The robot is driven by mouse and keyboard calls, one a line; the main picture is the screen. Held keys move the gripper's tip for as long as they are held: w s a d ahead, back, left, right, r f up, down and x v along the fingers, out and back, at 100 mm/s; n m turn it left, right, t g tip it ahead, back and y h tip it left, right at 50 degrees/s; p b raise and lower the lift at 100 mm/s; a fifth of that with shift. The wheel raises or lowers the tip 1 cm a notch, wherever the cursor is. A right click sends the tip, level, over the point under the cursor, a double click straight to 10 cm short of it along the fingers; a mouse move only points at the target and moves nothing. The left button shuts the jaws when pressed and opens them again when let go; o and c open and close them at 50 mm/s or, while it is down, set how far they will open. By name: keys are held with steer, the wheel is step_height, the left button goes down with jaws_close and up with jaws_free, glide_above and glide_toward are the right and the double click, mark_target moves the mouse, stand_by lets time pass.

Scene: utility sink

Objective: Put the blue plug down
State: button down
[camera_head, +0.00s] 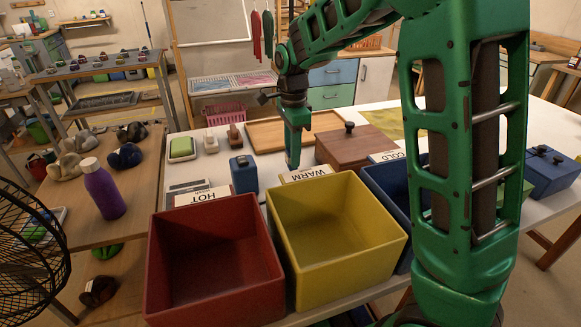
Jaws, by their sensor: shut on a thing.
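My gripper (293,143) hangs from the green arm, pointing down above the table, behind the yellow bin (338,232) and the WARM card (306,174). Its fingers look closed together on something small. The held thing is hidden or too small to make out, and I cannot tell its colour from the fingers. A dark blue block (244,176) with a small knob on top stands on the table, left of the fingers and apart from them.
A red bin (213,262) with a HOT card stands left of the yellow bin. A blue bin (381,190) with a COLD card is partly behind my arm. A wooden tray (290,131) and a knobbed wooden box (344,146) lie behind. Small blocks stand at the back left.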

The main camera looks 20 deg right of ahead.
steer(key=shift+d+f, duration=0.1)
steer(key=shift+f, duration=2.05)
steer(key=shift+f, duration=0.1)
steer(key=c, duration=1.4)
jaws_free()
step_height(320, 180, up, 12)
steer(key=shift+r, duration=0.1)
